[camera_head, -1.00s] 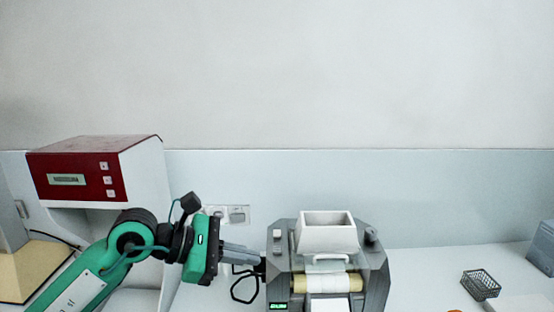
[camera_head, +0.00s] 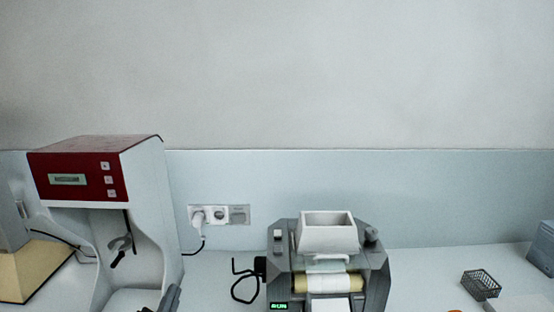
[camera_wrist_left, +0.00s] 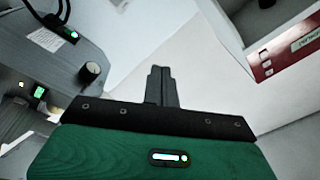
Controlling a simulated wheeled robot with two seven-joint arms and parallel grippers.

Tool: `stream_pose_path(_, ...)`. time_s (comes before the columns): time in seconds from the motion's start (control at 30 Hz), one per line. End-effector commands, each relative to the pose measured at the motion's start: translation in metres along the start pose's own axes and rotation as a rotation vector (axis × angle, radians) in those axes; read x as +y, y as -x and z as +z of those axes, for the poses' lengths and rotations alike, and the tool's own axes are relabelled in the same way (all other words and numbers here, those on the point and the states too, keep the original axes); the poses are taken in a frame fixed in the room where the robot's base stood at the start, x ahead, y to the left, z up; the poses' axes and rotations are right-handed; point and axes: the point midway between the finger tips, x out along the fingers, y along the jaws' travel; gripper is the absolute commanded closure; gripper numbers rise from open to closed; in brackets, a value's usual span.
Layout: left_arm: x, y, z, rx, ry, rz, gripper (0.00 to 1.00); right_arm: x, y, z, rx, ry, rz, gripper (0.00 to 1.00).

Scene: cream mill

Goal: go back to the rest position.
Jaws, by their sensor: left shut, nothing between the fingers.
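My left gripper (camera_head: 173,298) shows only as grey fingertips at the bottom edge of the head view, in front of the red and white machine. In the left wrist view its fingers (camera_wrist_left: 160,84) are together with nothing between them. The grey mill (camera_head: 374,268) stands on the counter, with a white hopper (camera_head: 328,236) on top, pale rollers and a lit green display. A black crank (camera_head: 246,280) is at its left side. The gripper is to the left of the mill and apart from it.
The red and white machine (camera_head: 92,172) stands at the left, with a dark stirrer-like part in its recess. A wall socket (camera_head: 220,214) with a plug is behind. A dark wire basket (camera_head: 480,284) is at the right. Bare counter lies between the two machines.

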Motion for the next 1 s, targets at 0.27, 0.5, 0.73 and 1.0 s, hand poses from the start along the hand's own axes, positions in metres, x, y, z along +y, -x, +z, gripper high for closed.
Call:
stream_pose_path(0.27, 0.103, 0.118, 0.115, -0.639, 0.404, 0.382, 1.0, 0.003, 0.0, 0.0, -0.001, 0.0, 0.004, 0.41)
stream_pose_path(0.5, 0.149, 0.218, 0.143, -1.0, 0.573, 0.604, 1.0, 0.003, 0.0, 0.0, 0.0, -0.001, 0.004, 0.41)
stream_pose_path(0.73, 0.177, 0.284, 0.15, -1.228, 0.656, 0.75, 1.0, 0.002, 0.0, -0.001, 0.0, -0.001, 0.002, 0.41)
stream_pose_path(1.0, 0.239, 0.275, 0.195, -1.243, 0.643, 0.762, 1.0, -0.002, 0.0, -0.001, 0.001, -0.003, -0.002, 0.41)
